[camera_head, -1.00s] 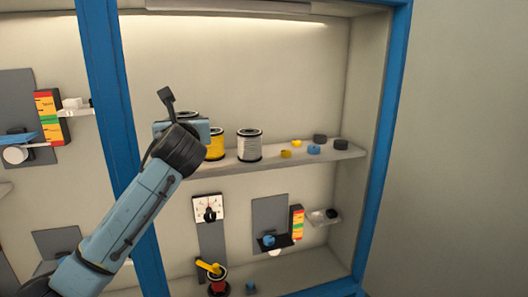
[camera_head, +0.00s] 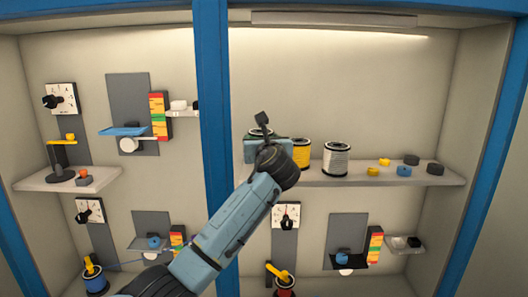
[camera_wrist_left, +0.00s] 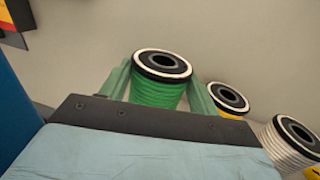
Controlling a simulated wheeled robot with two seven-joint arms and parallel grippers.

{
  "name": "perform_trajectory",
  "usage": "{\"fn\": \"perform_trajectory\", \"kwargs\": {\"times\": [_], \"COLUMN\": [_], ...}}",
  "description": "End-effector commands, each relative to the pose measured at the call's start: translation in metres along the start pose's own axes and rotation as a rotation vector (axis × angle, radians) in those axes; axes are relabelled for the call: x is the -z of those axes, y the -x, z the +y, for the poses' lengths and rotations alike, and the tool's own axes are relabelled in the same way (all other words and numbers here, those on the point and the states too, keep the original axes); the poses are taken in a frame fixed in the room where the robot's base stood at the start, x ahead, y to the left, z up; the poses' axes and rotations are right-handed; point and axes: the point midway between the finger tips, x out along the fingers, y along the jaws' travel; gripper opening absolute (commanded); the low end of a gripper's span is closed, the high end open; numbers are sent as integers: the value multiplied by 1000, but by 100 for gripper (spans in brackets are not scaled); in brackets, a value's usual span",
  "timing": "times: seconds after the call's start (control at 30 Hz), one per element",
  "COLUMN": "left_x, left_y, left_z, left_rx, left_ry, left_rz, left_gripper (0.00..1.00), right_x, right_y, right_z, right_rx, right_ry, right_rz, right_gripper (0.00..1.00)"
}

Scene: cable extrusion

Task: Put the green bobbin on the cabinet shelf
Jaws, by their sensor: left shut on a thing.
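The green bobbin (camera_wrist_left: 158,95) stands between the two fingers of my left gripper (camera_wrist_left: 158,88) in the left wrist view. The gripper is shut on it. In the head view my left gripper (camera_head: 265,147) is at the left end of the cabinet shelf (camera_head: 380,177), beside the blue post. The bobbin looks roughly upright, left of the yellow bobbin (camera_head: 301,153). Whether its base touches the shelf is hidden. My right gripper is not in view.
A white bobbin (camera_head: 336,159) stands right of the yellow one. Small yellow, blue and black pieces (camera_head: 404,170) lie further right on the shelf. The blue cabinet post (camera_head: 212,90) is close to my left arm. Dials and panels fill the left bay.

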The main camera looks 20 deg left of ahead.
Motion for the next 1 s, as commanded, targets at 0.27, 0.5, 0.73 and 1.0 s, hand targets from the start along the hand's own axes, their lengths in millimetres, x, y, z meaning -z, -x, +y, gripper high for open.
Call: {"fn": "perform_trajectory", "kwargs": {"times": [0.27,0.5,0.73,1.0], "left_x": [32,33,35,34], "left_y": [0,0,0,0], "left_z": [0,0,0,0], "left_rx": [2,1,1,1], "left_ry": [0,0,0,0], "left_rz": [0,0,1,1], "left_gripper": [36,36,82,83], "right_x": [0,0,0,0], "right_y": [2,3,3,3], "right_z": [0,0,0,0], "right_rx": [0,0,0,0], "right_ry": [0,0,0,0], "right_rz": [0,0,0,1], "right_gripper": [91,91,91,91]}}
